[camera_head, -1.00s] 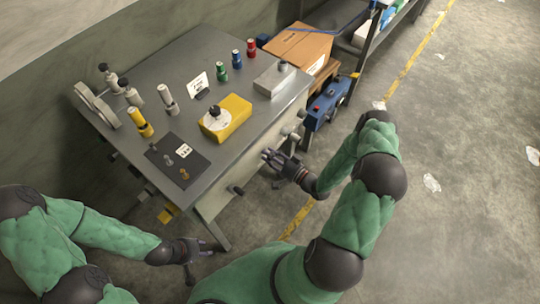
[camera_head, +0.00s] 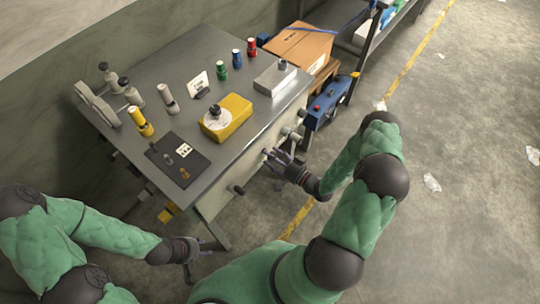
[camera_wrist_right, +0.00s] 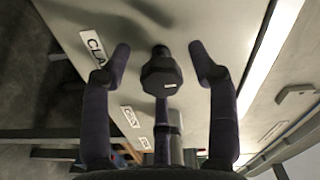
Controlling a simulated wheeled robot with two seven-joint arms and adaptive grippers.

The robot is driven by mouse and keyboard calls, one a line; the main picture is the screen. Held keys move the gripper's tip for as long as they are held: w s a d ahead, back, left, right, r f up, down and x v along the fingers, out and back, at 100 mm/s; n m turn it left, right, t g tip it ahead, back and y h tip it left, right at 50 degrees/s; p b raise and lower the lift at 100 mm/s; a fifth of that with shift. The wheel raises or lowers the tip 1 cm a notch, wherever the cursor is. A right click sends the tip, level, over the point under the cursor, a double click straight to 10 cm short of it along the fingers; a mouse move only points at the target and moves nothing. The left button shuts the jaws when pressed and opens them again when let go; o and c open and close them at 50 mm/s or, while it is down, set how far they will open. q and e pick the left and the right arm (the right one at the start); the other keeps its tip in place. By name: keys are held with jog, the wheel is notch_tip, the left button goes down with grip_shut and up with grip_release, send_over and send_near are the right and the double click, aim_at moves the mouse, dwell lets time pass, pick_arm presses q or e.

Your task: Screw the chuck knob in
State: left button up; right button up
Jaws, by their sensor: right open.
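A black faceted knob (camera_wrist_right: 162,75) on a shaft stands out from the grey front panel (camera_wrist_right: 195,20) in the right wrist view. My right gripper (camera_wrist_right: 160,55) is open, with a finger on each side of the knob and a gap to both. In the head view my right gripper (camera_head: 272,157) is at the front face of the grey bench (camera_head: 190,45) and hides the knob there. I cannot tell for sure if this knob is the chuck knob; a label beside it reads "CLA", the rest cut off. My left gripper (camera_head: 200,248) hangs low, apart from the bench; its fingers are too small to judge.
Another dark knob (camera_head: 237,189) and pale fittings (camera_head: 298,118) stick out of the bench front. On top are a yellow block (camera_head: 237,105), a grey block (camera_head: 272,80), a dark mat (camera_head: 165,163) and coloured cylinders. A blue box (camera_head: 322,108) stands at the right.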

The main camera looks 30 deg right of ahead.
jog(key=v, duration=1.1)
jog(key=shift+a, duration=0.1)
